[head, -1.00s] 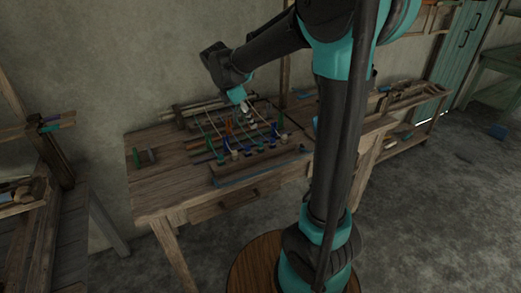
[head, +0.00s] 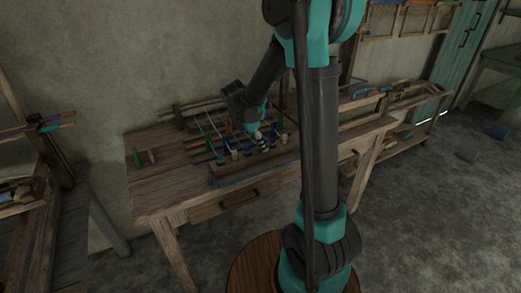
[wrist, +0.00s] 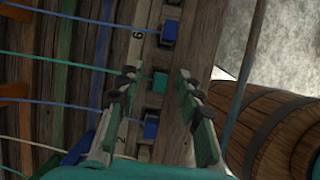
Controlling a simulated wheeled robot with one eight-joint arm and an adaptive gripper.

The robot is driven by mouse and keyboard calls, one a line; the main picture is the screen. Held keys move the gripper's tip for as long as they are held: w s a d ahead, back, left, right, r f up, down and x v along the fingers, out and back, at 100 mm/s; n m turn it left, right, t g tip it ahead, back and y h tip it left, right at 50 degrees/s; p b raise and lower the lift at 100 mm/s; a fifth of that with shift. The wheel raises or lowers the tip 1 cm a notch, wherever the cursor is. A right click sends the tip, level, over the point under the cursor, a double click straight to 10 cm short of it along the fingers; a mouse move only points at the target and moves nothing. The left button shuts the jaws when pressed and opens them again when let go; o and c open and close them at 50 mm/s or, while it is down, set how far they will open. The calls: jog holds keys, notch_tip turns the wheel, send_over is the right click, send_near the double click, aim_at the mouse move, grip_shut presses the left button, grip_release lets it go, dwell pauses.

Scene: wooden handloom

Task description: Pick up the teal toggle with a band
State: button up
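The teal toggle (wrist: 158,82) sits on the wooden rail in the wrist view, with a teal cord running to it from the left. A band on it is too small to make out. My gripper (wrist: 157,92) is open, with one finger left of the toggle and one right of it, both apart from it. In the head view my gripper (head: 260,138) is low over the front of the loom on the table. The toggle cannot be told apart there.
In the wrist view, a blue toggle (wrist: 170,32) sits above the teal one and another blue toggle (wrist: 151,124) below it, on the same rail. Several coloured cords run in from the left. A wooden barrel (wrist: 280,130) stands at the right. The table (head: 160,190) has bare room at its left.

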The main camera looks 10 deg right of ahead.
jog(key=shift+d+f, duration=0.1)
jog(key=shift+f, duration=0.1)
grip_shut()
jog(key=shift+r, duration=0.15)
notch_tip(320, 180, up, 20)
dwell(0.7)
